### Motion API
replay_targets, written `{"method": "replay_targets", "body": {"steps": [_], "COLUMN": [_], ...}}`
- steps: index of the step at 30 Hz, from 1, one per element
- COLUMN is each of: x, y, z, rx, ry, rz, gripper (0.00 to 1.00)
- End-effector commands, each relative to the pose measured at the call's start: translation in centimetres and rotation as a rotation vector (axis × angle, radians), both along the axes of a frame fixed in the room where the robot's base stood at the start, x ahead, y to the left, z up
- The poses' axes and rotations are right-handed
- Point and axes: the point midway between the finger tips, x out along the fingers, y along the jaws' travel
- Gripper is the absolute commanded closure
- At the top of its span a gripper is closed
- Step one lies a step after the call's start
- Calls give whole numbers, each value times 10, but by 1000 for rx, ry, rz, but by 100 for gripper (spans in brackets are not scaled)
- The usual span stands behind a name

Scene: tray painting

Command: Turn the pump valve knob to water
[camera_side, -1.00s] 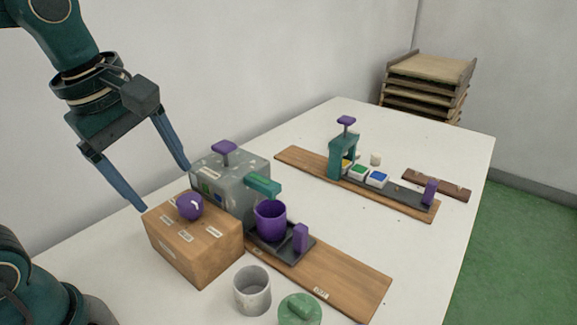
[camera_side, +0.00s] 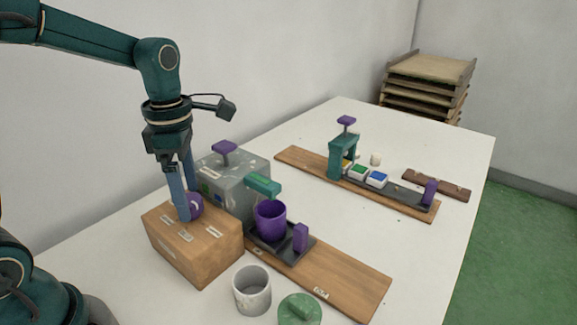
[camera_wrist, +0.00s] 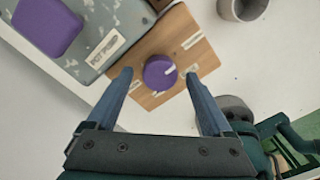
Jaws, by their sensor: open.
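The purple valve knob (camera_side: 196,206) sits on top of a wooden box (camera_side: 190,255) with several small labels around it. In the wrist view my gripper (camera_wrist: 157,72) is open, one finger on each side of the knob, with gaps visible. The grey pump box (camera_side: 235,180), with a purple plunger on top and a teal spout, stands behind.
A purple cup (camera_side: 270,220) stands on a dark sliding tray under the spout. A grey cup (camera_side: 252,290) and a green lid (camera_side: 299,310) are at the front. A teal stamping press (camera_side: 343,157) with paint pots is farther back. Stacked trays (camera_side: 425,85) stand beyond the table.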

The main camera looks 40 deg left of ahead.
Motion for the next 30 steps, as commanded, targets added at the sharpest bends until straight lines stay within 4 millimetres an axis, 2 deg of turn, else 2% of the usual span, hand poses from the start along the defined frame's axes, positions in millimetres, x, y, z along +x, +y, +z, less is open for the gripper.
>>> {"method": "replay_targets", "body": {"steps": [10, 11, 15, 17, 30], "x": [0, 0, 0, 0, 0], "y": [0, 0, 0, 0, 0], "z": [-6, -6, -6, -6, -6], "rx": [0, 0, 1, 0, -1], "ry": [0, 0, -1, 0, 1], "rz": [-1, -1, -1, -1, -94], "gripper": [15, 23, 76, 99, 100]}}
